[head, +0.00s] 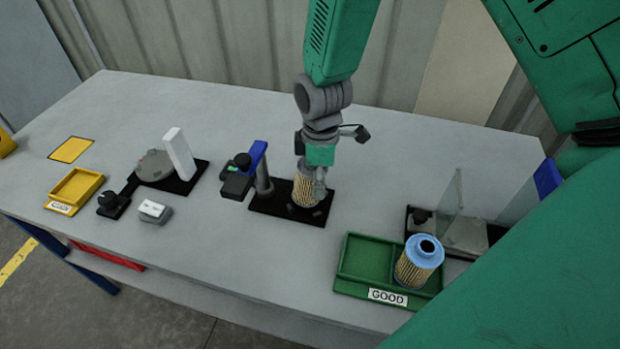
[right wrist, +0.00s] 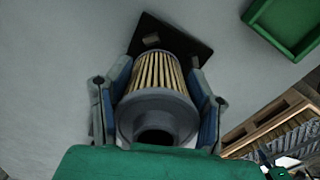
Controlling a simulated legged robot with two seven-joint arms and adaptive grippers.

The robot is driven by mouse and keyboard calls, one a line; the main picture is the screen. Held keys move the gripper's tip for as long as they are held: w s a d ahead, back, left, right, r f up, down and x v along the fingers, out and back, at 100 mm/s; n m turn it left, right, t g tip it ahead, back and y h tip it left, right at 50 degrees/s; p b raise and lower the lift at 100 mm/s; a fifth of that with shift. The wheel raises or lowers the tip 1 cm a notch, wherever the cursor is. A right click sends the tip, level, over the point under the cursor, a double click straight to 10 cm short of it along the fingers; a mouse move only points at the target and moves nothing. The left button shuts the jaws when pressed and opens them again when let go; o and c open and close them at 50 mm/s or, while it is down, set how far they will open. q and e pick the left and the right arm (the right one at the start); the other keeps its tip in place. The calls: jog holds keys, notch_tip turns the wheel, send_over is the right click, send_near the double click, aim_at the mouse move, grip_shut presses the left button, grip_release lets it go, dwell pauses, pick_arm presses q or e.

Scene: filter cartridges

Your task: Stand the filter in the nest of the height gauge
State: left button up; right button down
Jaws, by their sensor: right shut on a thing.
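The filter (head: 304,190), with tan pleats, is upright at the height gauge's dark base (head: 270,208). The right wrist view shows the filter (right wrist: 157,85) from its grey open end, with the dark base (right wrist: 190,47) beyond its far end. My right gripper (head: 307,184) comes down from above and is shut on the filter, one finger on each side. The nest is hidden under the filter, so I cannot tell whether the filter touches it. My left gripper is not in view.
A green GOOD tray (head: 365,258) holds another filter with blue ends (head: 419,261) at the front right. A fixture with clear panels (head: 465,213) stands behind it. At left are a round grey fixture (head: 155,166) with a white upright block, and a yellow tray (head: 76,188).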

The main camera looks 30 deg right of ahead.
jog(key=shift+d+f, duration=0.1)
jog(key=shift+d, duration=0.3)
jog(key=shift+s+a, duration=0.1)
jog(key=shift+a, duration=0.85)
jog(key=shift+s+d+f, duration=0.1)
jog(key=shift+d, duration=0.7)
jog(key=shift+s+d+f, duration=0.15)
jog(key=shift+s+d, duration=0.05)
jog(key=shift+d, duration=0.4)
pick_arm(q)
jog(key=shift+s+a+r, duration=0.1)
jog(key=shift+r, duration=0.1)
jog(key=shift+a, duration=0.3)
pick_arm(e)
jog(key=shift+s+a+f, duration=0.1)
jog(key=shift+a, duration=0.1)
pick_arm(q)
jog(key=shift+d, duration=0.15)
pick_arm(e)
jog(key=shift+d, duration=0.1)
